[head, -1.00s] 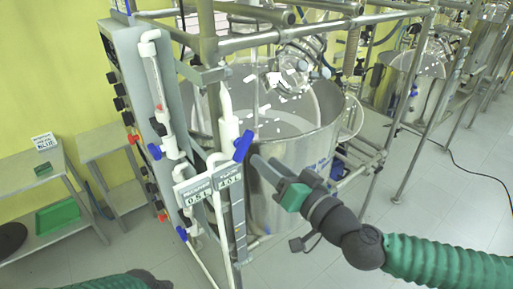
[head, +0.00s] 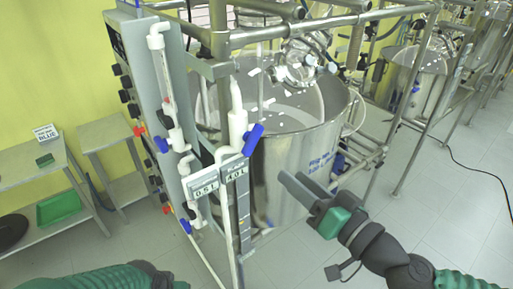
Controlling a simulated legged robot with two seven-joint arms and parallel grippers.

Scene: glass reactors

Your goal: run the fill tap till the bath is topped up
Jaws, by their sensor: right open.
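The steel bath (head: 290,165) stands in the middle of the head view inside a pipe frame, with pale pieces showing at its top. A blue tap handle (head: 253,139) sits tilted on the white pipe in front of the bath.
More blue handles (head: 161,145) sit on the white piping at the left, beside a grey panel with black and red knobs. Grey side tables (head: 30,165) hold a green tray (head: 58,208) and a sign reading BLUE. Another steel vessel (head: 415,80) stands at the back right.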

